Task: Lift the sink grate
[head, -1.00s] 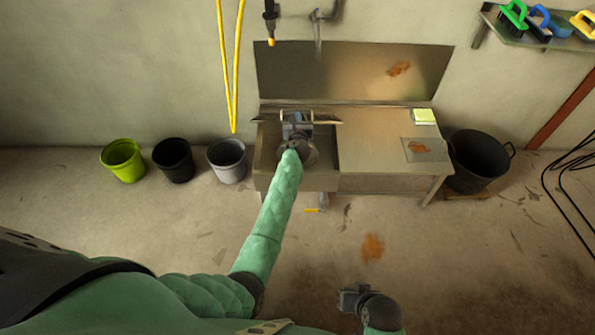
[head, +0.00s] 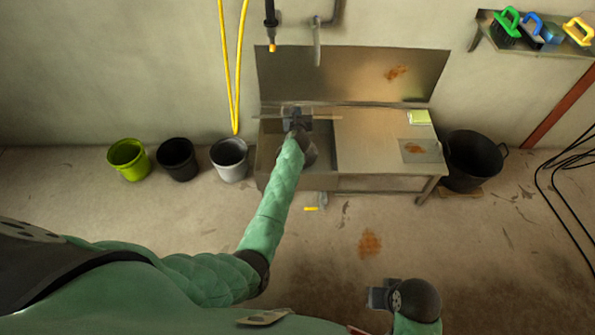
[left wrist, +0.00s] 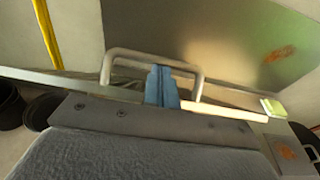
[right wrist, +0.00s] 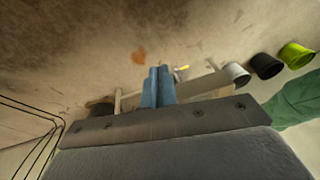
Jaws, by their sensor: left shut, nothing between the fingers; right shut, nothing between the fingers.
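The sink (head: 268,160) stands against the wall, with its basin open at the front. The sink grate (head: 331,118) shows as a thin, pale strip, nearly edge-on, across the back of the basin. In the left wrist view the grate (left wrist: 235,108) carries a pale loop handle (left wrist: 150,54). My left gripper (head: 297,112) is at this handle; its blue fingers (left wrist: 161,85) are shut, overlapping the loop with nothing gripped. I cannot tell whether they pass through it.
A steel counter (head: 370,135) adjoins the sink on the right, with a yellow-green sponge (head: 419,117). A black tub (head: 473,160) stands right of it. Green (head: 128,160), black (head: 176,159) and grey (head: 229,160) buckets stand left. A yellow hose (head: 235,75) and a tap (head: 317,45) are above.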

